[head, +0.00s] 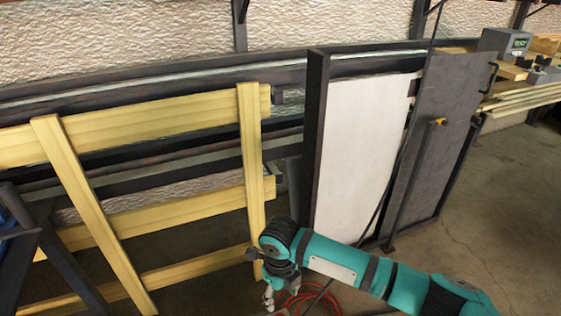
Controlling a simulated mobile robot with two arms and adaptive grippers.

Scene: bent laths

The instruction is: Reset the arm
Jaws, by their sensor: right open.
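My right arm reaches in from the lower right, teal with dark bands. Its gripper (268,297) hangs at the bottom middle of the head view, small and partly cut by the lower edge. It is open, and I see nothing held between its fingers. It is in front of the lower right corner of a yellow wooden lath frame (253,150); I cannot tell whether they touch. My left gripper is not in view.
A dark-framed white panel (357,150) and a grey door (458,110) with a handle stand behind my arm. A red cable (322,297) lies on the floor by the gripper. A bench with boards (525,98) is at the far right. Concrete floor (500,210) is clear at right.

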